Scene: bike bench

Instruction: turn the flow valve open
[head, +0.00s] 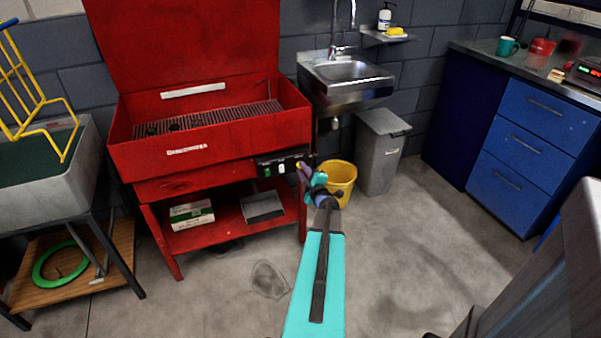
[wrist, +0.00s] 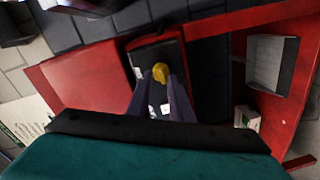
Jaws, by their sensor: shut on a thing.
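The flow valve, a small yellow knob (wrist: 160,72), shows between my fingertips in the wrist view. It sits at a black control panel (head: 278,166) on the front right of the red parts washer (head: 205,130). My gripper (head: 304,171) reaches the right end of that panel; its purple fingers (wrist: 161,80) are shut on the knob from both sides. In the head view the gripper hides most of the knob. How far the valve is turned cannot be told.
A yellow bucket (head: 341,181) stands just right of my gripper, beside a grey bin (head: 381,150) under the sink (head: 347,72). A lower red shelf holds a box (head: 191,214) and a grey tray (head: 263,207).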

